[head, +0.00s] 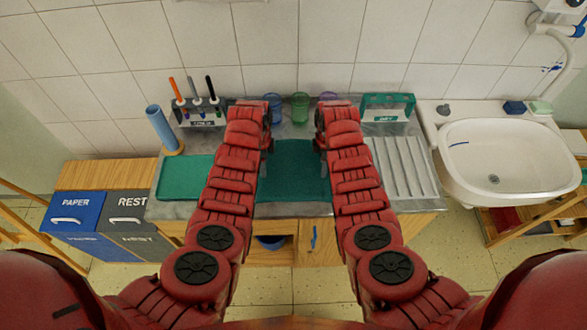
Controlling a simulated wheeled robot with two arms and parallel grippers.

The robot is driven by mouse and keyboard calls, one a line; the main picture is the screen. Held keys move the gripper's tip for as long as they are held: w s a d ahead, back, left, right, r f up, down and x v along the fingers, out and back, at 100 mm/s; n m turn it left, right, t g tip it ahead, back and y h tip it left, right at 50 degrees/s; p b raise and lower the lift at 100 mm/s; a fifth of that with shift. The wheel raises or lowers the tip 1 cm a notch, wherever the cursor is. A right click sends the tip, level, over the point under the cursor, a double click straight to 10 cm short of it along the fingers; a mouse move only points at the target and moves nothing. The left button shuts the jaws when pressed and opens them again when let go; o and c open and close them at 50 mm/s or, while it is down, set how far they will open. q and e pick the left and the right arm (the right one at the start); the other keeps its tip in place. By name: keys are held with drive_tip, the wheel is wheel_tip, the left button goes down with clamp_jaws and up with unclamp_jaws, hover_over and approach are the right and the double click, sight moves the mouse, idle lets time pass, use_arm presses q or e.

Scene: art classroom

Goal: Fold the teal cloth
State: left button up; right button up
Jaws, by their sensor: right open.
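A teal cloth (293,170) lies flat on the grey counter, its middle part showing between my two forearms. A brighter green-teal area (183,178) shows left of my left arm; the arm hides whether the two join. My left gripper (267,138) is over the far left side of the middle part. My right gripper (321,140) is open over its far right side. The fingertips are small and dark, so contact with the cloth cannot be told, nor whether the left one is open.
A pen rack (200,110) and a blue tube (163,128) stand at the back left. Coloured cups (300,107) and a green "DRY" rack (387,107) line the wall. A ribbed drainboard (405,168) and a white sink (505,160) are to the right. Bins (75,215) stand left.

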drive_tip(key=shift+f, duration=0.1)
use_arm(q)
drive_tip(key=shift+f, duration=0.25)
use_arm(e)
drive_tip(key=shift+f, duration=0.15)
use_arm(q)
drive_tip(key=shift+r, duration=0.15)
drive_tip(key=shift+c, duration=0.5)
use_arm(e)
drive_tip(key=shift+c, duration=0.5)
use_arm(q)
clamp_jaws()
use_arm(e)
clamp_jaws()
drive_tip(key=shift+s, duration=0.1)
